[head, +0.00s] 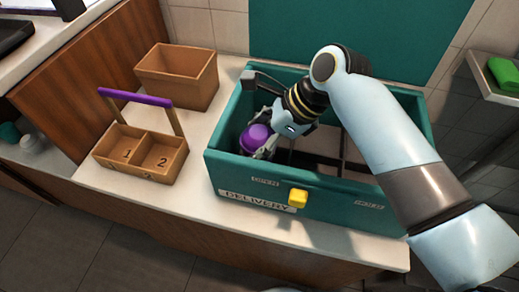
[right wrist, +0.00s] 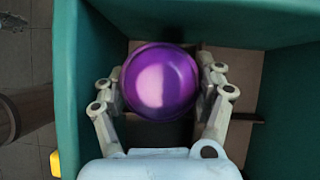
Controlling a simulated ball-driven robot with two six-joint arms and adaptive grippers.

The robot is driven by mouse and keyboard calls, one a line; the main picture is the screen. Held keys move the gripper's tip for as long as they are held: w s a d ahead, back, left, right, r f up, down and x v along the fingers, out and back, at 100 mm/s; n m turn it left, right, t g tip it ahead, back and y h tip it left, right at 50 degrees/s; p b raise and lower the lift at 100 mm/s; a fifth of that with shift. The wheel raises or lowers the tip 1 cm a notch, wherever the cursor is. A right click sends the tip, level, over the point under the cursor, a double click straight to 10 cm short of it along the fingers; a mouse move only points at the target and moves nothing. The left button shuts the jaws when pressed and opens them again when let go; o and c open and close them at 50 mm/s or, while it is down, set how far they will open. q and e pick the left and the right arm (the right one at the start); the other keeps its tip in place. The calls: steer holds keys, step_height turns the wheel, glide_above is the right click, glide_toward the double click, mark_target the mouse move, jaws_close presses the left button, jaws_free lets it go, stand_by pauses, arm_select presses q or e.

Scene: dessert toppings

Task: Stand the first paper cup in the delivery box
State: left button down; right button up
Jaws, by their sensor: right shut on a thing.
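The teal delivery box (head: 330,205) stands open on the counter with its label on the front. My right gripper (head: 262,148) reaches down inside its left end. The gripper is shut on a cup with a rounded purple top (head: 256,138). In the right wrist view the purple top (right wrist: 160,82) sits between the two fingers (right wrist: 162,95), close to the box's teal wall (right wrist: 82,70). The cup's body is hidden under the top, so I cannot tell whether it touches the box floor. My left gripper is not in view.
A wooden carrier (head: 118,162) with a purple handle and empty compartments marked 1 and 2 stands left of the box. A brown open bin (head: 180,92) stands behind it. A yellow knob (head: 298,197) sticks out from the box front. Dividers (head: 343,150) split the box inside.

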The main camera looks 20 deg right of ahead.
step_height(320, 180, down, 4)
steer(key=shift+r, duration=0.25)
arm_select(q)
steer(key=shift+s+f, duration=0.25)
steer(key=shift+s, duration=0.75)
arm_select(e)
steer(key=shift+f, duration=0.15)
steer(key=o, duration=1.1)
steer(key=shift+f, duration=0.1)
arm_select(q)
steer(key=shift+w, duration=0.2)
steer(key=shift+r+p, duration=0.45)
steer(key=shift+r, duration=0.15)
arm_select(e)
steer(key=v, duration=1.2)
